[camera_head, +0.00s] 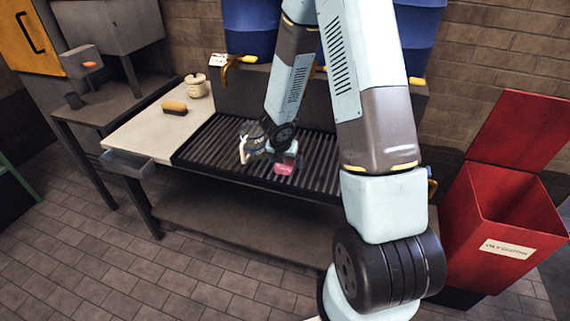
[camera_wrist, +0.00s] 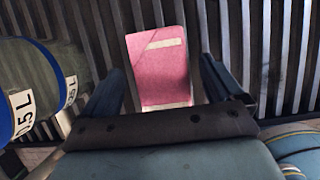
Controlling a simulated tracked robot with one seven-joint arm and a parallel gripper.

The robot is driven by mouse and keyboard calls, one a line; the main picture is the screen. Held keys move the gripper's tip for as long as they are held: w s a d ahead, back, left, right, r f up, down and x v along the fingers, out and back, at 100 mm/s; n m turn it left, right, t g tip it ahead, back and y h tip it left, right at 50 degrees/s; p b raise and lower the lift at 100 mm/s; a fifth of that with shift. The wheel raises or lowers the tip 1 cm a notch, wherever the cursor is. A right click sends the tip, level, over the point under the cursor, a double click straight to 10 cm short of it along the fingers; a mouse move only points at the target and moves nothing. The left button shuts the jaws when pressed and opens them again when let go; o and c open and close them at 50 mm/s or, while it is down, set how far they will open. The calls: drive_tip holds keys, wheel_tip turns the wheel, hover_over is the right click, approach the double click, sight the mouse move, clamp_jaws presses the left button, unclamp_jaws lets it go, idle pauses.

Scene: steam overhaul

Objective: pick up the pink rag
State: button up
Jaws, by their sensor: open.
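The pink rag (camera_wrist: 160,68) lies on the dark slatted grate (camera_wrist: 205,18) in the wrist view. It looks like a flat folded block with a pale stripe near its far end and another near its close end. In the head view the rag (camera_head: 284,168) shows as a small pink patch at the middle of the grate, partly hidden by my gripper. My gripper (camera_wrist: 168,90) is open, with one finger on each side of the rag in the wrist picture. I cannot tell whether the fingers touch it or how far above the grate they are.
A jug (camera_head: 250,141) stands on the grate just left of my gripper; its "0.5 L" mark shows in the wrist view (camera_wrist: 25,104). A brush (camera_head: 174,107) and a lidded pot (camera_head: 196,86) sit on the pale worktop. A red open bin (camera_head: 510,215) stands at the right.

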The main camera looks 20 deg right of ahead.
drive_tip(key=shift+f, duration=0.15)
idle(0.3)
drive_tip(key=c, duration=1.2)
drive_tip(key=shift+o, duration=0.2)
